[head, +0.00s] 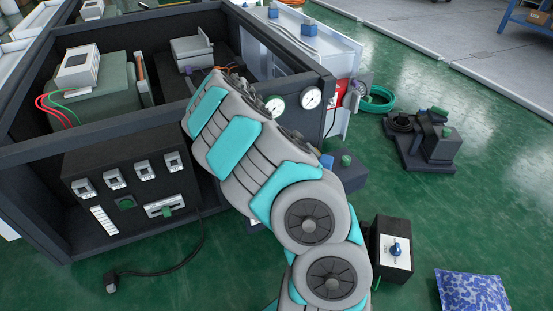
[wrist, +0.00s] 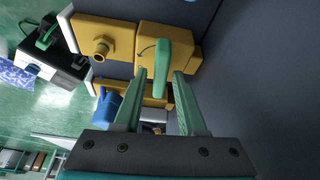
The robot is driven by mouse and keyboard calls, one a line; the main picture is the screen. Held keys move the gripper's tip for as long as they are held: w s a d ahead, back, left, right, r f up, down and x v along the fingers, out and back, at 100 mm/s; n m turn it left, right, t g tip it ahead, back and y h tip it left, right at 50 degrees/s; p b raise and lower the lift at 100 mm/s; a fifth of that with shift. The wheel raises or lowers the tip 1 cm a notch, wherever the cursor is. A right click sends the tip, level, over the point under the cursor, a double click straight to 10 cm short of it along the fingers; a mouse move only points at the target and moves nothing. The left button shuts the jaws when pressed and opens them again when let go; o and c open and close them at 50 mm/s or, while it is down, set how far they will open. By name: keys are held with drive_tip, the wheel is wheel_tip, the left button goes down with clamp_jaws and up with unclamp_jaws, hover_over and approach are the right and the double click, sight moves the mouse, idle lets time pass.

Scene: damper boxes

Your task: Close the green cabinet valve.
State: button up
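In the wrist view, a yellow valve body (wrist: 190,45) sits beside a dark wall, with a green lever handle (wrist: 157,75) and a curved arrow printed next to it. My gripper (wrist: 160,77) points at it with two green fingers spread apart. The lever appears between the fingertips, with a gap visible on each side; I cannot tell how deep the fingers reach around it. In the head view, my arm covers the gripper and this valve.
A blue-knob box (head: 392,250) and blue patterned cushion (head: 472,291) are on the green floor.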

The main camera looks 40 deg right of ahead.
drive_tip(key=shift+o, duration=0.6)
drive_tip(key=v, duration=0.7)
drive_tip(key=shift+a+r+p, duration=0.2)
drive_tip(key=shift+r+p, duration=0.15)
